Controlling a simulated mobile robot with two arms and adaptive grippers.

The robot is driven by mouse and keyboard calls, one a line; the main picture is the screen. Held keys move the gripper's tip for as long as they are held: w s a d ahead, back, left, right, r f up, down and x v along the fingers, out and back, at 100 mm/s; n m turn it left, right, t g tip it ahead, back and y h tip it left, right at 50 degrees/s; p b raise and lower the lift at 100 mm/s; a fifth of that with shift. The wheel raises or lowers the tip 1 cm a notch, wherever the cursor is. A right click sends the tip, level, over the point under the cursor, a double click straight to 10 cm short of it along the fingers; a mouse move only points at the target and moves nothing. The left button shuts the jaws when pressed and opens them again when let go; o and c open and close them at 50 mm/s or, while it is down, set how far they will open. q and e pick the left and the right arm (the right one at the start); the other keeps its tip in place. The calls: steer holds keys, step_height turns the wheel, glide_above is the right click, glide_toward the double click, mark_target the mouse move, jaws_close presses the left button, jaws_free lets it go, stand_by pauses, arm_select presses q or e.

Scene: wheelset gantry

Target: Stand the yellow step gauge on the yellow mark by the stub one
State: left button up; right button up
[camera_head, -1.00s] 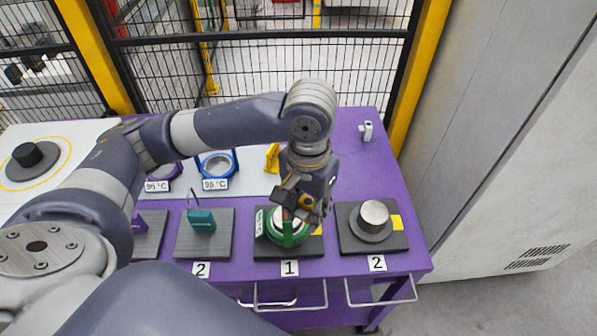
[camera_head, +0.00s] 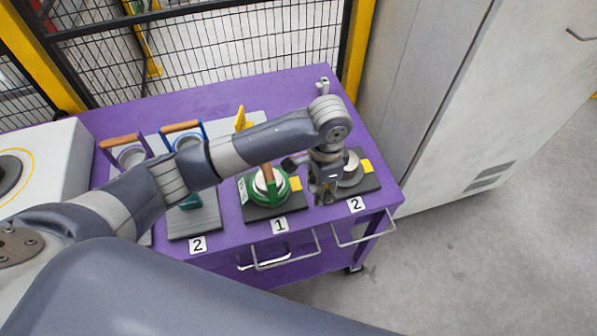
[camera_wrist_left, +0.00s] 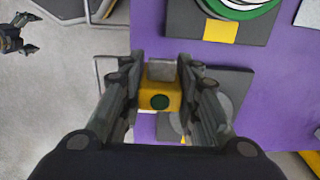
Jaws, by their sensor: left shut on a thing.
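My left gripper (camera_head: 324,198) is at the front edge of the plate with stub two. In the left wrist view its fingers (camera_wrist_left: 160,92) are closed on a yellow block with a dark green dot and a grey part, which I take as the yellow step gauge (camera_wrist_left: 160,103). In the head view the gripper hides it. Stub one's plate (camera_head: 283,208), behind label 1, carries a green ring with a brown handle (camera_head: 266,185). The yellow mark (camera_head: 295,184) is at this plate's right side, left of my gripper, and bare. My right gripper (camera_wrist_left: 28,34) shows at the wrist view's corner, fingers apart, empty.
Stub two (camera_head: 352,167) stands on the right plate with its own yellow mark (camera_head: 367,166). A yellow angular piece (camera_head: 242,120) and handled rings (camera_head: 182,136) stand at the back. Drawer handles (camera_head: 285,250) jut from the purple cart's (camera_head: 215,103) front.

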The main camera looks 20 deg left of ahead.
arm_select(q)
steer(key=p, duration=0.1)
glide_above(299, 183)
steer(key=s+d, duration=0.1)
steer(key=d, duration=0.1)
steer(key=shift+s+f, duration=0.15)
steer(key=shift+w+a+f, duration=0.15)
steer(key=shift+w+a, duration=0.2)
steer(key=shift+a, duration=0.15)
steer(key=shift+w+a, duration=0.3)
steer(key=shift+a, duration=0.15)
step_height(299, 183, down, 3)
steer(key=shift+a+f+p, duration=0.1)
steer(key=shift+f+p, duration=0.05)
steer(key=shift+p, duration=0.65)
steer(key=shift+f, duration=0.15)
arm_select(e)
step_height(299, 183, up, 3)
steer(key=shift+w+a+f, duration=0.1)
steer(key=shift+a, duration=0.05)
arm_select(q)
steer(key=shift+f, duration=0.2)
steer(key=o, duration=1.1)
